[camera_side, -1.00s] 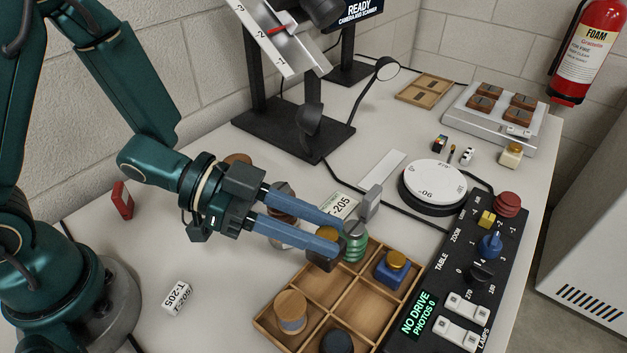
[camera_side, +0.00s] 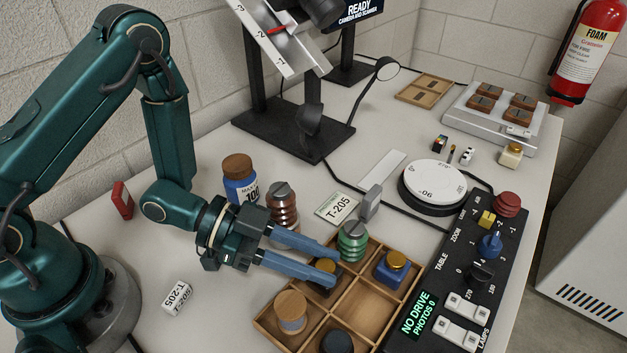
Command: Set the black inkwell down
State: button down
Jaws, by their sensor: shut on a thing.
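My gripper (camera_side: 329,270) is shut on the black inkwell (camera_side: 322,286), a small dark bottle with a gold-coloured cap. The inkwell is low at the wooden sorting tray (camera_side: 283,341), in or just over the compartment between the wooden spool and the green coil. The fingers cover part of it, and I cannot tell whether its base touches the tray floor.
In the tray are a wooden spool (camera_side: 291,311), a blue inkwell (camera_side: 393,268), and a dark round item (camera_side: 337,342). A green coil (camera_side: 352,241) stands at the back corner. A brown ribbed insulator (camera_side: 282,208) and blue jar (camera_side: 240,182) stand behind my gripper. A control panel (camera_side: 445,270) borders the right.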

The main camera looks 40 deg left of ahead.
jog(key=shift+f, duration=0.1)
jog(key=c, duration=0.6)
grip_release()
jog(key=shift+a+r, duration=0.2)
jog(key=v, duration=1.1)
jog(key=shift+s+a+r, duration=0.1)
jog(key=shift+s+a, duration=0.1)
jog(key=shift+a, duration=0.05)
